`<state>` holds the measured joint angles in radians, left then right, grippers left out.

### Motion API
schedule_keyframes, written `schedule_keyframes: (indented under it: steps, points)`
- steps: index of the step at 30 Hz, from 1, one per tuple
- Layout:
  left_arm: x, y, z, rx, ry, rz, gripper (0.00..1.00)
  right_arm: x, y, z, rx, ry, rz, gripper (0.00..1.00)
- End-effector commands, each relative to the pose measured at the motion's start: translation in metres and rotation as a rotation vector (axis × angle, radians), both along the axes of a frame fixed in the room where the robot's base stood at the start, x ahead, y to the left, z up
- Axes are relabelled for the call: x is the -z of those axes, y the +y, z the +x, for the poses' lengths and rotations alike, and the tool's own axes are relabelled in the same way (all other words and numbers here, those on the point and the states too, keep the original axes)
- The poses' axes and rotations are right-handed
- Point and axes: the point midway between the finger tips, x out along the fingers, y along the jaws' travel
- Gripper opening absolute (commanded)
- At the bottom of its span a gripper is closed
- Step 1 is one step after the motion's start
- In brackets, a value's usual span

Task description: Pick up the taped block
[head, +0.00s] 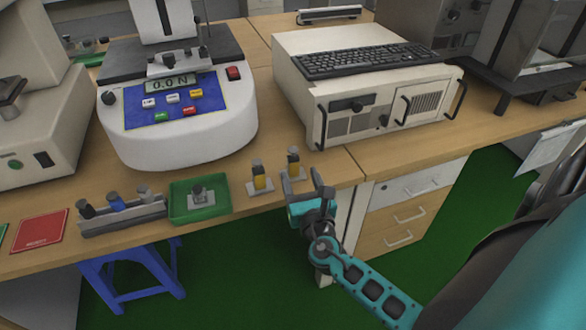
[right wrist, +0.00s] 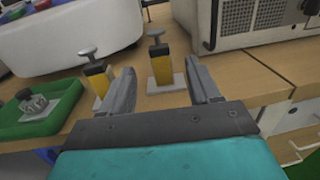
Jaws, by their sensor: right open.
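Two similar upright pieces with yellow middles, grey bases and dark knobs stand near the table's front edge; I cannot tell for sure which is the taped block. The right-hand yellow piece (head: 293,164) also shows in the right wrist view (right wrist: 161,66), ahead of my fingers and between their lines. The left-hand yellow piece (head: 260,179) shows in the wrist view (right wrist: 98,77) just left of the left finger, which partly covers its base. My right gripper (head: 304,182) is open and empty at the table edge, close to the right-hand piece. My left gripper is out of view.
A green tray (head: 180,215) with a metal part and a rack (head: 122,220) of small pieces lie left. A force tester (head: 180,130) and a beige case (head: 350,90) with a keyboard stand behind. A drawer unit (head: 410,210) is under the table.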

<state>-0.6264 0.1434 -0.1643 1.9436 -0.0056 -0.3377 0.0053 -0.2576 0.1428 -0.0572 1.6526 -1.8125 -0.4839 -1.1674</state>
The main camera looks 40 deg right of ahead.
Motion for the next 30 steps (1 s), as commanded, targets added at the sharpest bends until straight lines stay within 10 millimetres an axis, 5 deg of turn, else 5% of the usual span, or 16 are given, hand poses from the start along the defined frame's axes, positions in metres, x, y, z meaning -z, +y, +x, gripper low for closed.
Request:
schedule_keyframes:
  steps: [21,30]
  points:
    - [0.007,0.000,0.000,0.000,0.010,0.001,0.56,0.004,-0.032,0.081,0.000,-0.002,0.005,0.62]
    - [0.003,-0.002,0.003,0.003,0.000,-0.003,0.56,0.004,-0.034,0.085,0.000,0.000,0.004,0.62]
